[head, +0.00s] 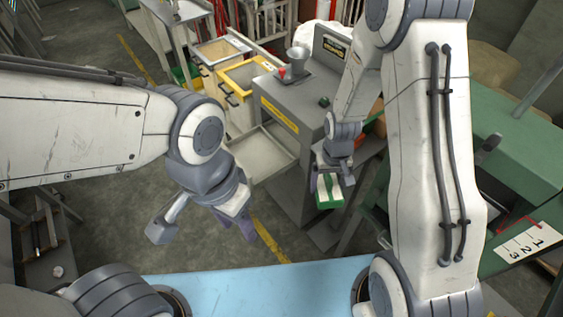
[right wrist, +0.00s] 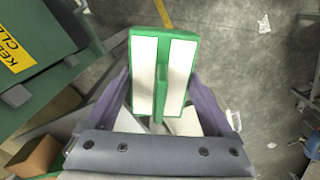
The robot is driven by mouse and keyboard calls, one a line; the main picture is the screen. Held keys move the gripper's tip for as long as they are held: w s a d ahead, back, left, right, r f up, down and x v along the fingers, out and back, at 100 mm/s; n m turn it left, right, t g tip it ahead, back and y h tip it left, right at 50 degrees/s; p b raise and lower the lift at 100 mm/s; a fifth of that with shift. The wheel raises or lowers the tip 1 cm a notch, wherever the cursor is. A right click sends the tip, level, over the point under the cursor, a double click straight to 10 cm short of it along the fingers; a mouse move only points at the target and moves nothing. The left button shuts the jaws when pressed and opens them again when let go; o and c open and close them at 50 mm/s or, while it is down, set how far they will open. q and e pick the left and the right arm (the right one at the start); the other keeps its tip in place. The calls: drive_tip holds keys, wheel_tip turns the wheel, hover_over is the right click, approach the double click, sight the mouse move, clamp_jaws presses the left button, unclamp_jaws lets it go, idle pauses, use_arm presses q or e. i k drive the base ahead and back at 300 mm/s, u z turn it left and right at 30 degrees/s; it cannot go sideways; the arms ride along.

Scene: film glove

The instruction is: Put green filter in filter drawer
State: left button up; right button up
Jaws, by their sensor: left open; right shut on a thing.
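The green filter (head: 329,198), a green frame with white panels, is held by my right gripper (head: 332,178) above the floor, beside the grey machine. In the right wrist view the filter (right wrist: 163,30) stands out between the two purple fingers of the right gripper (right wrist: 163,90), which is shut on it. My left gripper (head: 238,222) is open and empty, pointing down left of the machine. A shallow pale drawer or tray (head: 262,158) sticks out of the machine's left side and looks empty; I cannot tell for sure that it is the filter drawer.
The grey machine (head: 290,97) carries a metal cup (head: 298,58) on top. Yellow-framed (head: 232,85) and wooden bins stand behind it. A green bench (head: 510,125) is at right, a light blue surface (head: 250,283) in front.

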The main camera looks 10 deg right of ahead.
sight(256, 157)
drive_tip(key=z, duration=0.05)
drive_tip(key=k, duration=0.4)
drive_tip(key=u, duration=1.15)
drive_tip(key=i, duration=1.8)
drive_tip(key=z, duration=0.8)
